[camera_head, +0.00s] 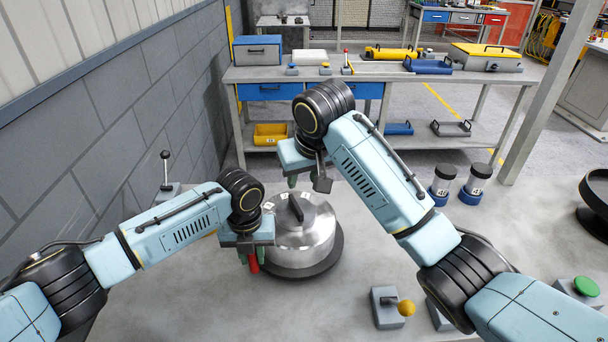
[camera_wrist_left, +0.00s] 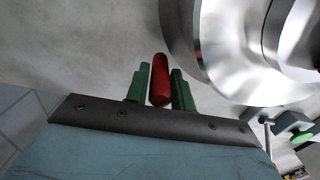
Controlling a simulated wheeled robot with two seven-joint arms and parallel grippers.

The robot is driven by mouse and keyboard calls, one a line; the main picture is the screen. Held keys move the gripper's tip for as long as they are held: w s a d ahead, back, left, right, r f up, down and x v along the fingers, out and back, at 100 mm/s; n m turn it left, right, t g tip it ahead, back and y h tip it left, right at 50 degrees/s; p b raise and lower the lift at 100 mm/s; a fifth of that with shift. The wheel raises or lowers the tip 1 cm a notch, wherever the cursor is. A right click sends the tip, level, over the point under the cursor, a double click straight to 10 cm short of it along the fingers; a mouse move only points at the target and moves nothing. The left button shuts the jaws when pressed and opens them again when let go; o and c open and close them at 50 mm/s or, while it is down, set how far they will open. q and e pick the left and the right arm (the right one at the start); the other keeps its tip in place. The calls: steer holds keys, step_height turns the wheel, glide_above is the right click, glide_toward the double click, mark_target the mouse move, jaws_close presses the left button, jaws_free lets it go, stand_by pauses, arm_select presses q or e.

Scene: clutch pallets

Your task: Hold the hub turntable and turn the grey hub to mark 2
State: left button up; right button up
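The silver-grey hub (camera_head: 312,236) sits on a dark round turntable base (camera_head: 322,264) in the middle of the table. A black bar (camera_head: 295,208) stands on its top, near small white mark labels (camera_head: 268,206). The hub's shiny side also shows in the left wrist view (camera_wrist_left: 225,50). My left gripper (camera_head: 252,262) is at the hub's front left, its green fingers closed around a red handle (camera_wrist_left: 160,80). My right gripper (camera_head: 303,184) hangs above and behind the hub. Its green fingers look apart, with nothing visible between them; a dark grey part partly hides them.
A lever (camera_head: 166,170) stands at the table's back left. A yellow-knobbed box (camera_head: 388,308) and a green button (camera_head: 585,287) are at the front right. Two capped jars (camera_head: 442,185) (camera_head: 476,184) and a black round stand (camera_head: 596,200) are at right.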

arm_select(q)
steer(key=o, duration=0.4)
